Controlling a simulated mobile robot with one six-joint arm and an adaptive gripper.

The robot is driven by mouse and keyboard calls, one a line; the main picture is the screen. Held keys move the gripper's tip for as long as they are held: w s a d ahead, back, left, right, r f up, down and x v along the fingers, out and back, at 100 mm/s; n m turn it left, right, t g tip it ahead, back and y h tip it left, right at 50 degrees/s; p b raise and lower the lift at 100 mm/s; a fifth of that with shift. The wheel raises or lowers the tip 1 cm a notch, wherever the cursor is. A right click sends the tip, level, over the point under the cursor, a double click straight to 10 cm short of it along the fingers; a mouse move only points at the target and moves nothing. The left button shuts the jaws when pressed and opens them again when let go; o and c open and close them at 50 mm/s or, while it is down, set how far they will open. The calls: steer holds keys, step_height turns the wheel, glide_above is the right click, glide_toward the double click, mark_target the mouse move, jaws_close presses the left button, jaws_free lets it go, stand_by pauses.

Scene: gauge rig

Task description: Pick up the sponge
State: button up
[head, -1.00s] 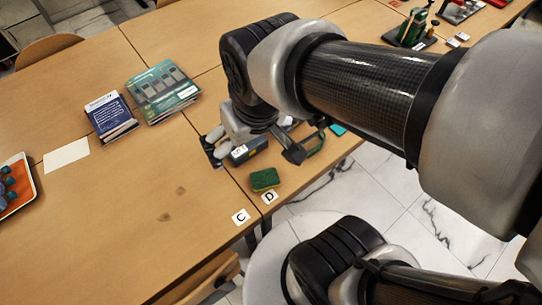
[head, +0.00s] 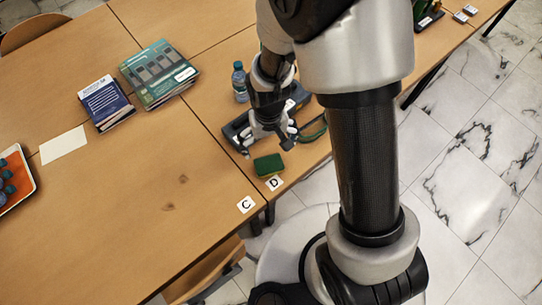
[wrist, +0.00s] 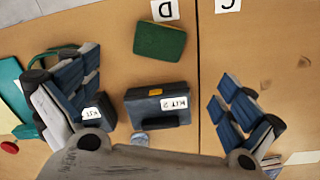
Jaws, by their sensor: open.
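The sponge (head: 268,165) is a small green block with a yellowish edge, lying flat on the wooden table near the D label. It also shows in the wrist view (wrist: 160,41) as a dark green block, near the top. My gripper (head: 267,146) points down just behind the sponge in the head view. In the wrist view my gripper (wrist: 163,92) has its two blue-padded fingers spread wide, with nothing held. The sponge is ahead of the fingers, not between them. A dark box marked KIT 2 (wrist: 158,108) shows between the fingers.
A blue-capped bottle (head: 239,82) stands behind my gripper. A second kit-labelled box (wrist: 100,113) is beside the left finger. The D card (head: 274,183) and C card (head: 246,204) lie near the front edge. Books (head: 158,73) lie to the left. The table left of the sponge is clear.

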steer(key=b, duration=0.3)
glide_above(269, 164)
steer(key=f, duration=0.9)
steer(key=shift+s, duration=0.2)
steer(key=shift+w+f+b, duration=0.15)
steer(key=shift+f+b, duration=0.3)
steer(key=shift+f, duration=0.95)
steer(key=shift+w+f+b, duration=0.1)
steer(key=shift+f+b, duration=0.35)
steer(key=shift+f, duration=0.9)
steer(key=shift+r, duration=0.1)
steer(key=c, duration=0.8)
steer(key=shift+o, duration=0.2)
step_height(269, 164, up, 20)
steer(key=p, duration=0.6)
steer(key=shift+o, duration=0.6)
